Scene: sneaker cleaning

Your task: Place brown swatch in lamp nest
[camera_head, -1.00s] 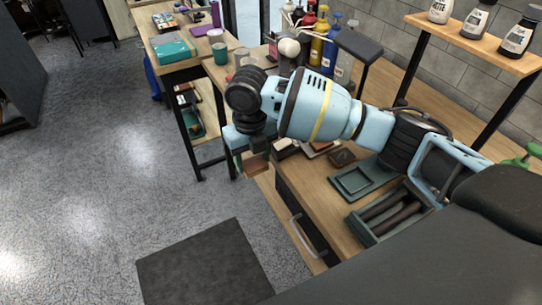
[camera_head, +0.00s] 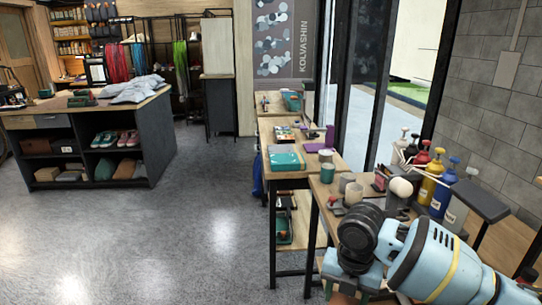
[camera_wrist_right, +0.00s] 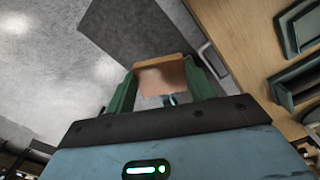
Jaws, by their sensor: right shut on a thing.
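The brown swatch (camera_wrist_right: 160,78) is a small flat brown piece with a lighter tan edge, seen in the right wrist view. My right gripper (camera_wrist_right: 163,73) is shut on it, with a dark green finger on each side. It is held above the floor beside a wooden worktop. I cannot make out which thing is the lamp nest. My left gripper is in neither view.
Dark green trays (camera_wrist_right: 302,22) lie on the worktop in the right wrist view. The near table (camera_head: 318,200) holds cups, bottles (camera_head: 430,185) and a white ball (camera_head: 401,187). A farther table carries a teal box (camera_head: 285,158). Open floor (camera_head: 190,230) lies left.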

